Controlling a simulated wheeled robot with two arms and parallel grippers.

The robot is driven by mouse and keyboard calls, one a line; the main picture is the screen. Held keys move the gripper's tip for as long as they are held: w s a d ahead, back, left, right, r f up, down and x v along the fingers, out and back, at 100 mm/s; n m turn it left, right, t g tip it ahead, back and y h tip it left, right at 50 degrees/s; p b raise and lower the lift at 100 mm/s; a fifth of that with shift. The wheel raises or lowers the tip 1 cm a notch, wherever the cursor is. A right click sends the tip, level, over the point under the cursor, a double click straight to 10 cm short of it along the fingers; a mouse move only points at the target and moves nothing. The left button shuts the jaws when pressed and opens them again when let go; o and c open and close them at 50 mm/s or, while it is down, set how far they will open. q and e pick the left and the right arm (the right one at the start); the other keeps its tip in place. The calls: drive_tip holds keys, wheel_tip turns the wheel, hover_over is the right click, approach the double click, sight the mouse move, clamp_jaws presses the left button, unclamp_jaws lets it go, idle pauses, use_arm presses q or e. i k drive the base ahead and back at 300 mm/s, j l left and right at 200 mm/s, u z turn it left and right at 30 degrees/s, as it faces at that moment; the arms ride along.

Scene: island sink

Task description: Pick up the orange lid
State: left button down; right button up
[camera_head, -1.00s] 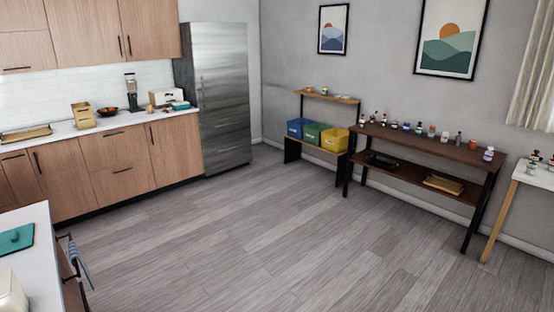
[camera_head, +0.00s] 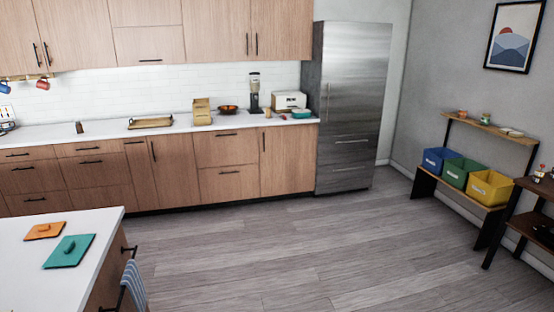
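The orange lid (camera_head: 45,230) lies flat on the white top of the island counter (camera_head: 98,222) at the lower left. It is a square plate with a small knob on top. A teal lid (camera_head: 69,251) of like shape lies just in front of it to the right, close beside it. Neither of my grippers shows in the head view, and nothing is seen touching the orange lid.
A striped towel (camera_head: 134,285) hangs from a rail on the island's right side. Open wood floor (camera_head: 290,245) lies between the island, the back counter (camera_head: 100,137) and the fridge (camera_head: 350,110). Shelves with blue, green and yellow bins (camera_head: 491,188) stand at right.

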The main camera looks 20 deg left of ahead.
sight(39, 231)
drive_tip(key=i+j+u, duration=0.2)
drive_tip(key=i+u, duration=0.15)
drive_tip(key=i, duration=0.4)
drive_tip(key=i+u, duration=0.4)
drive_tip(key=i, duration=0.35)
drive_tip(key=i+l+u, duration=0.35)
drive_tip(key=i, duration=0.4)
drive_tip(key=i+u, duration=0.45)
drive_tip(key=i+l+u, duration=0.15)
drive_tip(key=i+u, duration=0.15)
drive_tip(key=u, duration=0.2)
drive_tip(key=i+l+u, duration=0.25)
drive_tip(key=u, duration=0.2)
drive_tip(key=i+l+u, duration=0.35)
drive_tip(key=u, duration=0.15)
drive_tip(key=i+l+u, duration=0.2)
drive_tip(key=u, duration=0.2)
drive_tip(key=i+l+u, duration=0.15)
drive_tip(key=l+u, duration=0.25)
drive_tip(key=i+l+u, duration=0.15)
drive_tip(key=l+u, duration=0.7)
